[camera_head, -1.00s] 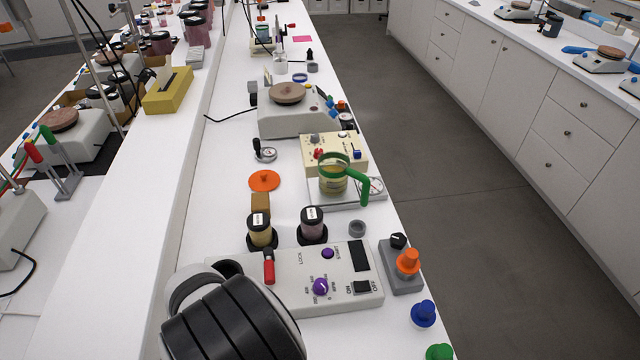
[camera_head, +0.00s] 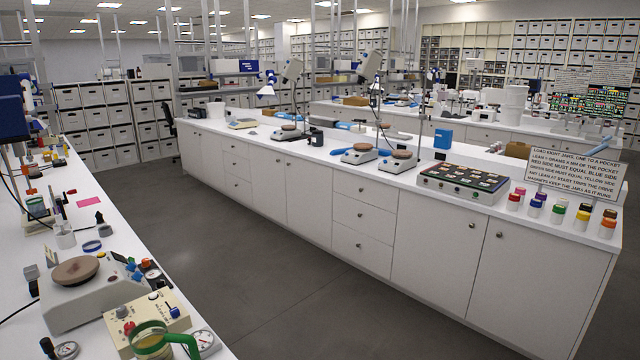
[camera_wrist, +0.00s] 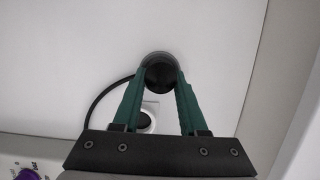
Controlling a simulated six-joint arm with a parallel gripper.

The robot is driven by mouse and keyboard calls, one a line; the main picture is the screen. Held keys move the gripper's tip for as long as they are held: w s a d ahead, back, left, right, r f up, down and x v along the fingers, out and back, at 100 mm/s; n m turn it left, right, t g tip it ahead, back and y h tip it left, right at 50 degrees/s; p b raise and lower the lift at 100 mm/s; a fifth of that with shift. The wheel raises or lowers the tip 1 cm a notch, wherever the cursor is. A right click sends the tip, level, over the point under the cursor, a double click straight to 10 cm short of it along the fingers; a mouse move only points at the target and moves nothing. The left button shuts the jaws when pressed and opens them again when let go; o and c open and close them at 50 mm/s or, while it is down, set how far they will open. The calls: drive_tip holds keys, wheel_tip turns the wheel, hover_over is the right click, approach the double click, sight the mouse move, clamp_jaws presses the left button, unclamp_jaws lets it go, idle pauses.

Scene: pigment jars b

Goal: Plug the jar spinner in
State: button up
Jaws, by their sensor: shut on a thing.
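In the wrist view my gripper (camera_wrist: 160,84) has two green fingers closed around a round black plug (camera_wrist: 158,74). A black cord (camera_wrist: 103,92) leaves the plug to the left and curves down. A pale ring shows around the plug's far side; I cannot tell whether the plug is seated in anything. A white plate with a dark round part (camera_wrist: 146,121) sits between the fingers, partly hidden by them. A corner of a light panel with a purple knob (camera_wrist: 28,174) shows at the lower left. My gripper is outside the head view.
In the head view a balance-like machine with a brown disc (camera_head: 75,271) and a beige control box (camera_head: 150,315) stand on the left bench. The far bench holds a pocketed tray (camera_head: 463,183), colored jars (camera_head: 535,207) and a sign (camera_head: 577,164). The grey floor between is clear.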

clamp_jaws()
drive_tip(key=shift+r, duration=3.55)
drive_tip(key=w+a+f, duration=0.1)
drive_tip(key=w+a, duration=0.3)
drive_tip(key=w, duration=0.3)
drive_tip(key=shift+w+f, duration=0.25)
drive_tip(key=shift+f, duration=0.05)
